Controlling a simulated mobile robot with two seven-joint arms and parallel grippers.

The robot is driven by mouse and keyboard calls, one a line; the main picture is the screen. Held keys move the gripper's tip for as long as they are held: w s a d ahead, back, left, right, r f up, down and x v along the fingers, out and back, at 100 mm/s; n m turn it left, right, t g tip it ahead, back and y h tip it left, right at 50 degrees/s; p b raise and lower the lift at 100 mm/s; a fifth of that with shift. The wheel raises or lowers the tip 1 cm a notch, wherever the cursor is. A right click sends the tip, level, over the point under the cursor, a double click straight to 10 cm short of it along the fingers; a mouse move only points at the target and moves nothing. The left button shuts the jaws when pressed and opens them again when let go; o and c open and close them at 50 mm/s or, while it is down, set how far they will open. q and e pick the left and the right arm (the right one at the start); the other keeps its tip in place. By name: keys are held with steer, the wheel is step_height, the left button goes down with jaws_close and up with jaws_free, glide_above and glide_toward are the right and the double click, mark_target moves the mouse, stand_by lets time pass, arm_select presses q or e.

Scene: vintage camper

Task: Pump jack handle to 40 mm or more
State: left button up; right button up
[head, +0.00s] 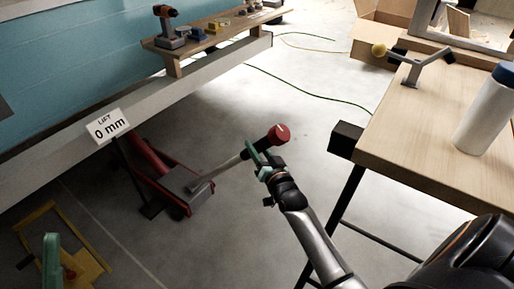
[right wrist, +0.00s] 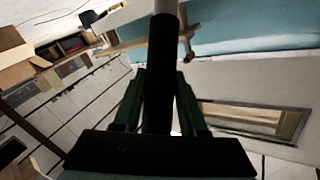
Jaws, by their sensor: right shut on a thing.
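The red floor jack (head: 172,184) stands on the floor under the camper's edge, and a sign reading "LIFT 0 mm" (head: 108,125) is above it. Its grey handle (head: 222,172) slants up to the right and ends in a red knob (head: 278,135). My right gripper (head: 261,157) is shut on the handle just below the knob. In the right wrist view a dark bar (right wrist: 161,75) passes between the green fingers (right wrist: 158,105). A green piece that looks like a finger of my left gripper (head: 52,262) shows at the bottom left; its opening is not visible.
A yellow frame (head: 85,262) stands on the floor at lower left. A wooden table (head: 430,135) at right carries a white bottle (head: 486,112) and a metal bracket. A shelf (head: 215,42) with a drill is at the back. Floor between jack and table is clear.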

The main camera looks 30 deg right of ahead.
jaws_close()
stand_by(0.8)
